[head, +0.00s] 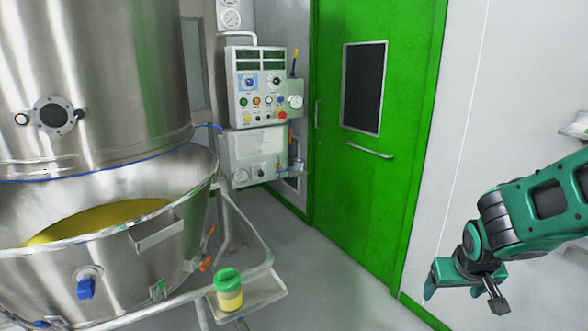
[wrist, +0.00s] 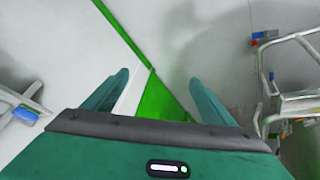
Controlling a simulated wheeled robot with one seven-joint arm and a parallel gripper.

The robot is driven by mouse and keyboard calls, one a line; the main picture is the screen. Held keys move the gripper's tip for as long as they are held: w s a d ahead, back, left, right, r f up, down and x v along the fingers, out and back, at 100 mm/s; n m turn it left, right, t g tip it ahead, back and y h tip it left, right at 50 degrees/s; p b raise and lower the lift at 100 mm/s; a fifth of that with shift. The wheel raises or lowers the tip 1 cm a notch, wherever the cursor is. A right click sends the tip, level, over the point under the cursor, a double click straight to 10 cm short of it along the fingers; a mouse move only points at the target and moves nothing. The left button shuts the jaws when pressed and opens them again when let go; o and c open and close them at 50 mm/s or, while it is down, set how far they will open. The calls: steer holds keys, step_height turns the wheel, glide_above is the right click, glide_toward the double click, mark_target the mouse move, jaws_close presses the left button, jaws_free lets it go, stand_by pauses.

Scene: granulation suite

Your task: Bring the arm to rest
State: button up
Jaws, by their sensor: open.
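My arm reaches in from the right side of the head view, green and black, bent at the wrist. My gripper (head: 460,297) hangs at its end, pointing down, in front of the white wall and the foot of the green door. In the wrist view my gripper (wrist: 160,97) shows two green fingers spread well apart with nothing between them. It is open and empty, and it touches nothing that I can see. Below it are the grey floor and a green strip along the wall.
A large steel vessel (head: 100,75) with yellow material (head: 95,222) fills the left. A jar with a green lid (head: 229,289) stands on a small shelf (head: 262,291) on its frame. A control panel (head: 262,85) and a green door (head: 365,200) are behind. Floor between is clear.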

steer(key=s+d+r+m+g+y, duration=0.1)
steer(key=s+d+r+m+g, duration=0.1)
steer(key=s, duration=0.9)
steer(key=s+d+r+m+g+y, duration=0.1)
steer(key=s+d+r+m+g, duration=0.1)
steer(key=s, duration=1)
step_height(320, 180, up, 3)
steer(key=shift+s+f+m+g+y, duration=0.15)
steer(key=shift+m+g+y, duration=0.15)
steer(key=shift+m+g, duration=0.2)
steer(key=shift+w+f, duration=0.2)
steer(key=shift+w, duration=0.45)
